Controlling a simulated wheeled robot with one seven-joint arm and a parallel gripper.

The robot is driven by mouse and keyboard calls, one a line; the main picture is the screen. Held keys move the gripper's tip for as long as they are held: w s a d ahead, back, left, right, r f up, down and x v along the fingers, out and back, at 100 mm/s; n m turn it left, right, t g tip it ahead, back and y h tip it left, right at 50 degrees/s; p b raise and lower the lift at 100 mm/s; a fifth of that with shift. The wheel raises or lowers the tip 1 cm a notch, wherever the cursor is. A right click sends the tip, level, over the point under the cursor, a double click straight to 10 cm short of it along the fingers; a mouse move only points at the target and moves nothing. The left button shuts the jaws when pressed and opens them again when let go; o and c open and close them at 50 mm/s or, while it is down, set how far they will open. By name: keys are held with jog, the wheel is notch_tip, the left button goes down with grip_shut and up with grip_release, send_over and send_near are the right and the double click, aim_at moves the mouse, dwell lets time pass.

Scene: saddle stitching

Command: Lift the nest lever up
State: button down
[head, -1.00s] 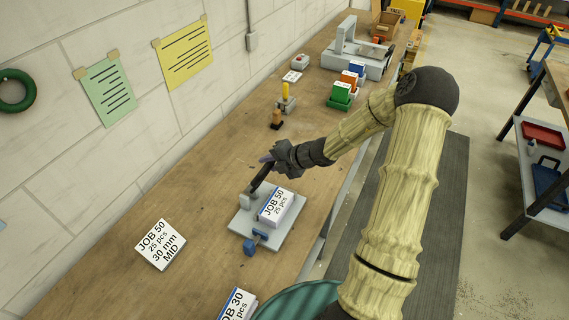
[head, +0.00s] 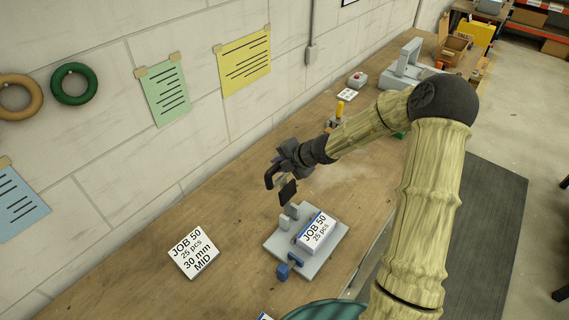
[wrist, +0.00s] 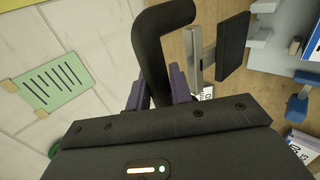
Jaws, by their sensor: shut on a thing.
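The nest (head: 318,262) is a grey plate on the bench with upright grey posts (head: 286,221) and a blue clamp (head: 282,271). A white block labelled JOB 50 (head: 317,230) sits in it. My gripper (head: 284,164) is above and behind the posts. In the wrist view its purple fingers (wrist: 157,90) are shut on a thick black bent bar (wrist: 150,55), which I take as the handle of the nest lever. A grey bar (wrist: 196,55) and a black pad (wrist: 232,47) show beside it. The pad also shows over the posts (head: 288,192). The joint between these parts is hidden.
A JOB 50 card (head: 193,252) lies left of the nest on the wooden bench. A yellow-handled tool (head: 339,109) and a small red-topped box (head: 357,79) stand farther back. The wall (head: 110,110) borders the bench on the left.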

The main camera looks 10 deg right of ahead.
jog(key=shift+w+a+f, duration=0.15)
jog(key=shift+w+a, duration=0.3)
jog(key=shift+w, duration=0.25)
jog(key=shift+d, duration=0.1)
jog(key=c, duration=1.3)
grip_release()
jog(key=shift+a, duration=0.25)
jog(key=shift+s, duration=0.2)
